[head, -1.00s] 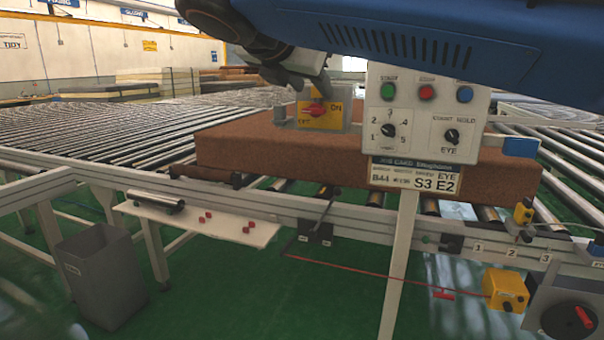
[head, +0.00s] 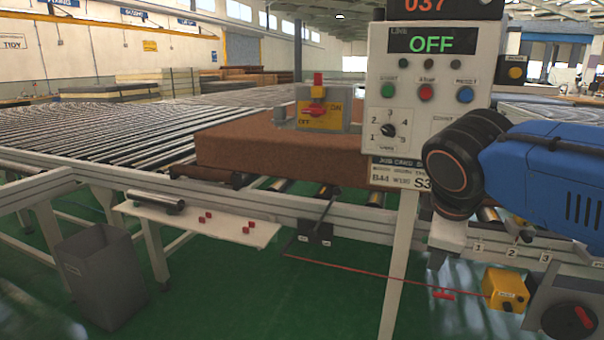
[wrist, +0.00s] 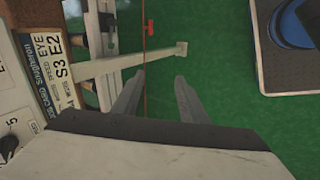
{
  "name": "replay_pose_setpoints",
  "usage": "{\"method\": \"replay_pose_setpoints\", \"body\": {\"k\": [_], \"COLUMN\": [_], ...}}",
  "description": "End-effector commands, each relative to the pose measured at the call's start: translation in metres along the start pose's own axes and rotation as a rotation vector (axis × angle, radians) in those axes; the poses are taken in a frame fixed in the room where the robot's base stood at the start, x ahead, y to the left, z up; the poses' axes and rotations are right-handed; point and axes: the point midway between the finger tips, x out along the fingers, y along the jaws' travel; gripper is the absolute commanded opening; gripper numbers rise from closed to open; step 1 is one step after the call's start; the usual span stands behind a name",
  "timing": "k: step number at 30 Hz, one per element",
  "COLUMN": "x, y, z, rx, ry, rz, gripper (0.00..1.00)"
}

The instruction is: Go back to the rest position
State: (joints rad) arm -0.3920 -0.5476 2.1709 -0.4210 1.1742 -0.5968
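My gripper (wrist: 158,95) shows in the wrist view with its two fingers apart and nothing between them, above the green floor. In the head view my blue arm is folded at the right, in front of the right part of the control panel, and my gripper's fingers cannot be made out there. The control panel (head: 408,75) reads OFF and has green, red and blue buttons and a dial. A brown mattress (head: 240,150) lies on the roller conveyor behind the panel.
A grey bin (head: 100,275) stands on the floor at left. A white shelf (head: 190,218) holds a metal roller and small red pieces. A red cord (head: 365,272) runs to a yellow box (head: 505,290) at lower right. The green floor (head: 260,300) in front is mostly clear.

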Motion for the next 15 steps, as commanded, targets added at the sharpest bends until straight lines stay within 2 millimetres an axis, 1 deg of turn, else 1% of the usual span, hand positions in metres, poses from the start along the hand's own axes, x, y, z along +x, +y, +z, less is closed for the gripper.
{"method": "replay_pose_setpoints", "body": {"k": [1,6,10,15], "x": [0.010,0.038,0.058,0.078], "y": [-0.013,-0.056,-0.090,-0.126], "z": [0.014,0.044,0.062,0.076], "rx": [0.093,0.416,0.670,0.948], "ry": [0.004,0.027,0.040,0.051], "rz": [-0.024,-0.101,-0.155,-0.207], "gripper": [0.39,0.39,0.39,0.39]}}
